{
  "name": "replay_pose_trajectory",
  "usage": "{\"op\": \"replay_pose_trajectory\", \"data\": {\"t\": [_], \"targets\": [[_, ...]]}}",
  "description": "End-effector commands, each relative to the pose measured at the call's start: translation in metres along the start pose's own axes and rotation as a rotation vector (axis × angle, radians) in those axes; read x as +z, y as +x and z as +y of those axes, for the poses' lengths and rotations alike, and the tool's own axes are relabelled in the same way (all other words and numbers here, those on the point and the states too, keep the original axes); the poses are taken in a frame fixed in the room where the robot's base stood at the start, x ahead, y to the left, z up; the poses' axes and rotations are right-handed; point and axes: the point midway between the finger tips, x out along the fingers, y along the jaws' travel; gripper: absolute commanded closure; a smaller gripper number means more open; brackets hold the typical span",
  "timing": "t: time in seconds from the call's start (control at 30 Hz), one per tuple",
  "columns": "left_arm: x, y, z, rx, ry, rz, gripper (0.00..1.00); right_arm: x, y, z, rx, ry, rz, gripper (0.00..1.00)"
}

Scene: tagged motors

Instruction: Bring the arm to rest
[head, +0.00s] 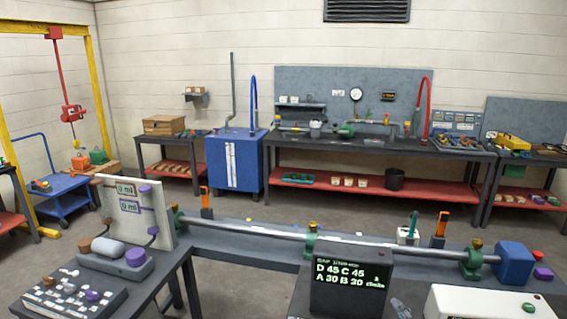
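Neither of my grippers shows in the head view, and I see no arm of mine that I can be sure of. A long metal shaft (260,230) runs across the near bench in green supports. A blue block (514,262) stands at its right end. A dark display (348,285) with green letters and numbers stands in front of it. At the left, an upright panel (133,215) with small readouts stands behind a grey and purple cylinder unit (113,254).
A tray with several knobs (68,296) lies at the near left. A white box (490,303) is at the near right. A blue cabinet (236,162) and a long workbench (350,143) line the back wall. A blue cart (65,192) stands left. Grey floor lies open between.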

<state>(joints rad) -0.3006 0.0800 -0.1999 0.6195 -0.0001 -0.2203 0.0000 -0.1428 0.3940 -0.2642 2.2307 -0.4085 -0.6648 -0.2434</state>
Motion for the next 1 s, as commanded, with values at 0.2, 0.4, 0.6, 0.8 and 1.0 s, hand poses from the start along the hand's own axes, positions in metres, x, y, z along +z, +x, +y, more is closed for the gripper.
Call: {"op": "replay_pose_trajectory", "data": {"t": [0.2,0.4,0.6,0.8,1.0], "targets": [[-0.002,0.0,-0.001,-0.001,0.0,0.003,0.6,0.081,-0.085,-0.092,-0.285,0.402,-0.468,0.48],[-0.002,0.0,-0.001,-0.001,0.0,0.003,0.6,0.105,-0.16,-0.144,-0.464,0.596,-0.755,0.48],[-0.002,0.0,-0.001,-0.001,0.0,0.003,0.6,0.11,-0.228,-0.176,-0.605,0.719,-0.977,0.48],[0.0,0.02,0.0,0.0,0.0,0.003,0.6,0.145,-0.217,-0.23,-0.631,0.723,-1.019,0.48],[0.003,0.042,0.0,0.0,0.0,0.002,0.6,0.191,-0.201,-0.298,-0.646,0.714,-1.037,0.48]]}}
